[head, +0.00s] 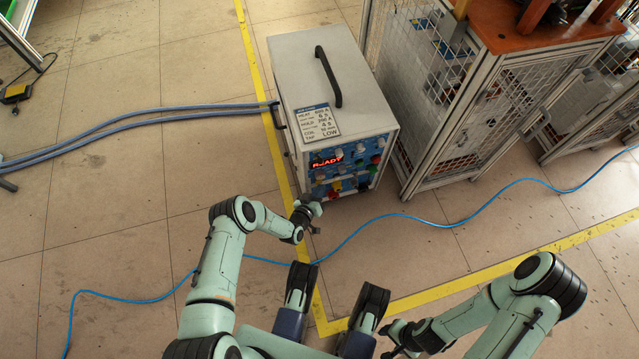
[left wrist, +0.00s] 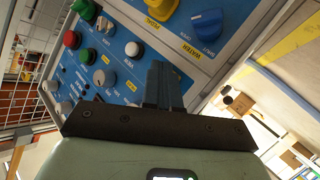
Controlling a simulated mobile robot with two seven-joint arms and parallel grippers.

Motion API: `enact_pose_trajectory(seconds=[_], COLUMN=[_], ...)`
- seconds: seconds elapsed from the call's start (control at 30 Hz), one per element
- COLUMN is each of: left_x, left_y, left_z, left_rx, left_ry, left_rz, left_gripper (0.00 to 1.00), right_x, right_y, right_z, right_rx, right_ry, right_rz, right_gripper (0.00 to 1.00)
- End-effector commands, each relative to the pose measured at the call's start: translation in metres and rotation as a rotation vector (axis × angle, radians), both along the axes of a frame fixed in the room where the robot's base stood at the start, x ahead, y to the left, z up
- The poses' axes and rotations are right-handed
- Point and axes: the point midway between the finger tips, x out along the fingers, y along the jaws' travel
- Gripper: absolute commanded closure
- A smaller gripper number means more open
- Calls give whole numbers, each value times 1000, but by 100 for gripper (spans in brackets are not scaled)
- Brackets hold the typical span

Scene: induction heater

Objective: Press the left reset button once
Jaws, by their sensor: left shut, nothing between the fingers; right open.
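The induction heater (head: 310,70) is a grey box standing on the floor, with a blue control panel (head: 318,178) on its front and a lit red display (head: 326,161). My left gripper (head: 310,210) is low in front of the panel's left part. In the left wrist view its fingers (left wrist: 164,86) are shut and empty, over the panel face; contact cannot be told. A white button (left wrist: 133,49), red button (left wrist: 71,39), green button (left wrist: 88,56), yellow knob (left wrist: 160,8) and blue knob (left wrist: 207,24) show there. I cannot read which button is reset. My right gripper (head: 393,343) is open, low at front right.
Blue-grey hoses (head: 180,114) run left from the heater. A blue cable (head: 450,222) crosses the floor in front of it. A mesh-sided workbench (head: 440,140) stands close on the right. Yellow floor tape (head: 262,95) runs along the heater's left side. Floor in front is mostly clear.

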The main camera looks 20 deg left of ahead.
Motion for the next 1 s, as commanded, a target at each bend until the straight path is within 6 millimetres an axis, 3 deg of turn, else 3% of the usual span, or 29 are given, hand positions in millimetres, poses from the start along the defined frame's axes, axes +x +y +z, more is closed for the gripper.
enact_pose_trajectory(seconds=[0.83,1.0], left_x=[-15,-27], left_y=[-9,-18], left_z=[1,1], left_rx=[0,-1], left_ry=[0,2], left_rz=[1,-1], left_gripper=[100,100], right_x=[-2,-3], right_y=[0,0], right_z=[8,15], right_rx=[0,0], right_ry=[1,1], right_rz=[0,0], right_gripper=[42,42])
